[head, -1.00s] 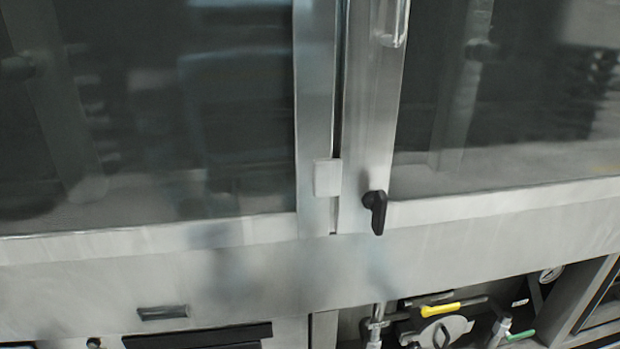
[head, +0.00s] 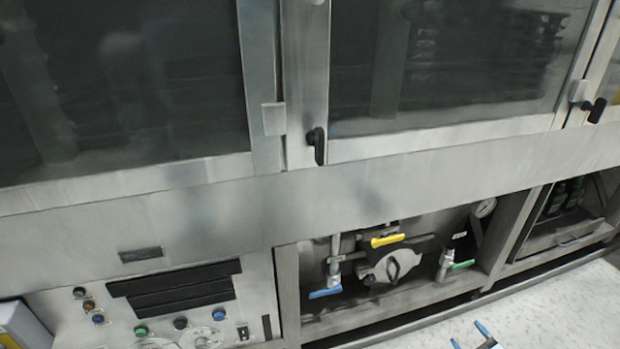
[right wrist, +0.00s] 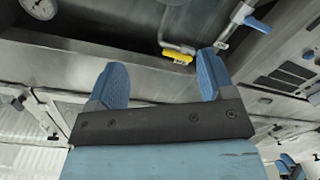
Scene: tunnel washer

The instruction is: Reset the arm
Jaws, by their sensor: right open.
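My right gripper (head: 469,335) shows at the bottom edge of the head view, lower right. Its two blue fingertips are apart, with nothing between them, over the pale floor in front of the machine. In the right wrist view the same gripper (right wrist: 162,80) has its blue fingers wide apart and empty, with the machine's valve bay beyond them. Small blue parts (right wrist: 288,165) at the lower right of that view look like my left gripper, cut off by the edge and too small to read. The left arm does not show in the head view.
The steel washer front (head: 400,165) spans the head view, with a black door handle (head: 317,145). Below are a control panel (head: 170,305) and a recessed valve bay with yellow (head: 388,240), blue (head: 325,293) and green (head: 461,265) handles. The floor (head: 560,310) at lower right looks clear.

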